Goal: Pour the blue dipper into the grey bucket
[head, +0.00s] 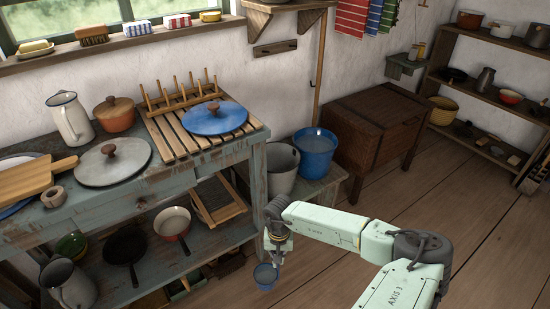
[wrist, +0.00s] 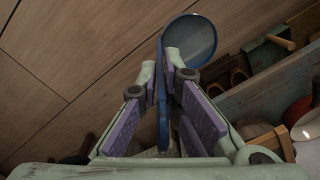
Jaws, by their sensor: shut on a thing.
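The small blue dipper (head: 266,275) hangs low in front of the table's right end in the head view. My gripper (head: 277,246) is shut on its handle. In the wrist view the dipper's round bowl (wrist: 190,40) shows beyond the fingertips, and its blue handle runs between the purple finger pads of my gripper (wrist: 174,100). The bowl looks bluish grey inside; I cannot tell how full it is. The grey bucket (head: 282,171) stands on a low bench beside the table, behind and above my gripper.
A blue bucket (head: 315,150) with pale contents stands right next to the grey one on the bench (head: 326,184). The worn table (head: 172,183) is to the left, and a wooden cabinet (head: 376,130) is to the right. Open plank floor (head: 420,200) lies at the right.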

